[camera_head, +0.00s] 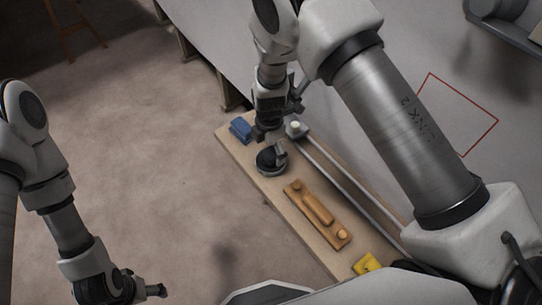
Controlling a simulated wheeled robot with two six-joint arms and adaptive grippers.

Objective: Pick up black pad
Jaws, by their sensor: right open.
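The black pad (266,167) is a round dark disc with a greyish upper part, lying on a long wooden board (247,160). My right gripper (277,143) points down at the pad, its jaws open. A fingertip overlaps the pad's upper part in this view, so I cannot tell whether they touch. The gripper hides the pad's far edge. My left gripper (150,291) is low at the left, over the floor and far from the pad; its jaw opening is unclear.
On the board are a blue block (240,129), a wooden tool with knobs (317,209), a yellow item (367,264) and a long metal rail (345,182). A red outlined rectangle (487,135) marks the grey surface at right. A wooden stool (70,28) stands far left.

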